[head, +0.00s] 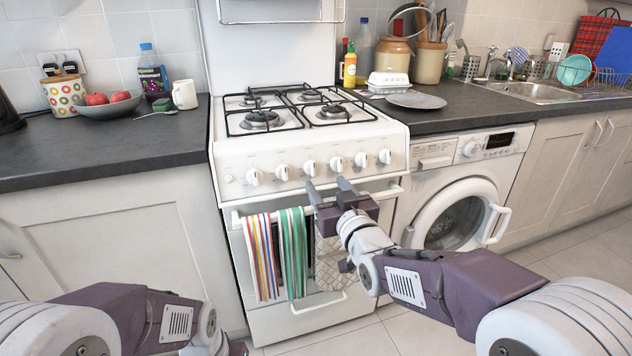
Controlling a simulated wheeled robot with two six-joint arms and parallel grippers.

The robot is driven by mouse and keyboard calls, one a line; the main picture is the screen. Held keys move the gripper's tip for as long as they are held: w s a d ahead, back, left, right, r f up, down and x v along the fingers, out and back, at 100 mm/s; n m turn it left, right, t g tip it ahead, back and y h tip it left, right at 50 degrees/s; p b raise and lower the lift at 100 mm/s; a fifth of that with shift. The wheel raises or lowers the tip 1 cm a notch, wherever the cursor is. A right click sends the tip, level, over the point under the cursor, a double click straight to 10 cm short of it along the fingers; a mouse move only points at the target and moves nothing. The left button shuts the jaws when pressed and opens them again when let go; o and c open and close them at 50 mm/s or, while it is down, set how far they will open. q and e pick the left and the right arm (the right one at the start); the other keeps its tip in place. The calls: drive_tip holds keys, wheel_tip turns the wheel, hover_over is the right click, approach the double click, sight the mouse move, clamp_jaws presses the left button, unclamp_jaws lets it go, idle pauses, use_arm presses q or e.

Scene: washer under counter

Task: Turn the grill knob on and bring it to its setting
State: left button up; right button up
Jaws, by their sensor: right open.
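The white cooker (240,205) has a row of several white knobs along its sloped front panel. No label that tells the grill knob apart can be read. My right gripper (326,183) is open and empty. Its two fingers point at the panel, just below the knobs right of the row's middle. One finger lies below the third knob from the left (309,167), the other below the fourth knob (336,163). Whether a fingertip touches the panel cannot be told. My left arm shows at the lower left, with its gripper out of the picture.
Striped towels (291,252) and a patterned cloth (330,265) hang from the oven door handle, under my right gripper. A washer (458,205) stands right of the cooker under the counter. The hob (297,108) carries no pots. A fruit bowl (103,107) stands on the left counter.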

sight(314, 168)
drive_tip(key=b+x, duration=0.1)
drive_tip(key=x, duration=0.7)
drive_tip(key=shift+f+b, duration=0.2)
drive_tip(key=shift+b, duration=0.1)
drive_tip(key=shift+w+a+r, duration=0.1)
drive_tip(key=shift+w, duration=0.35)
clamp_jaws()
